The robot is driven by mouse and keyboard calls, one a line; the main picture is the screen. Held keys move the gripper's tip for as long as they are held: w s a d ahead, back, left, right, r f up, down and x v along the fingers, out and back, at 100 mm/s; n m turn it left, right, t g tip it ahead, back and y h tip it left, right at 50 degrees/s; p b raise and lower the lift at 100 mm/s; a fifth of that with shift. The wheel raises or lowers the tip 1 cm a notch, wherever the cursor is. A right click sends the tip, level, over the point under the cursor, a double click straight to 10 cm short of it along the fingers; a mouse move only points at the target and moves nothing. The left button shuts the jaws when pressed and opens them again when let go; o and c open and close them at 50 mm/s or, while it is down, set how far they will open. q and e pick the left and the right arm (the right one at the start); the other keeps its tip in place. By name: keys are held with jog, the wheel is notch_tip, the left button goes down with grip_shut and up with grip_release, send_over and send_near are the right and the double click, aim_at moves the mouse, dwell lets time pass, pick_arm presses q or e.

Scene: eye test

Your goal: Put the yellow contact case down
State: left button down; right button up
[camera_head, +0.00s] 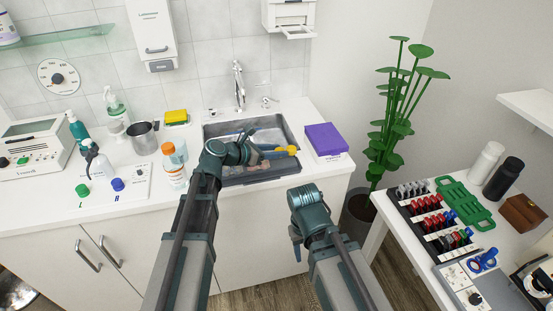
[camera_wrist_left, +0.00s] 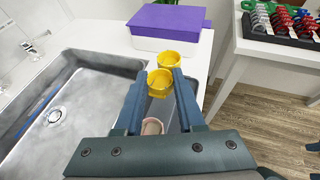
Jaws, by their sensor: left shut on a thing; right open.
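The yellow contact case (camera_head: 287,150) is held over the right part of the sink in the head view. In the left wrist view the case (camera_wrist_left: 160,82) shows two round yellow cups, one beyond the other. My left gripper (camera_head: 277,153) is shut on it; its blue fingers (camera_wrist_left: 157,92) lie on both sides of the nearer cup. The case looks clear of the counter, but its exact height is hard to tell. My right gripper (camera_head: 296,250) is open and empty, low in front of the cabinet.
The grey sink (camera_head: 291,178) holds a tan object (camera_wrist_left: 152,126) and a long blue thing (camera_wrist_left: 40,108). A purple-lidded box (camera_head: 325,139) stands right of the sink. Bottles (camera_head: 176,178), a metal mug (camera_head: 143,138) and a yellow sponge (camera_head: 176,116) stand left. Bare counter (camera_head: 312,173) lies before the box.

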aim_at(276, 165)
pick_arm(q)
jog(key=shift+s+f+b, duration=0.15)
jog(key=shift+f+b, duration=0.25)
jog(key=shift+b, duration=0.05)
notch_tip(276, 165, down, 3)
jog(key=b, duration=0.2)
jog(key=shift+r+b, duration=0.15)
jog(key=shift+b, duration=0.15)
jog(key=shift+f, duration=0.2)
jog(key=c, duration=0.5)
grip_release()
jog(key=shift+r, duration=0.1)
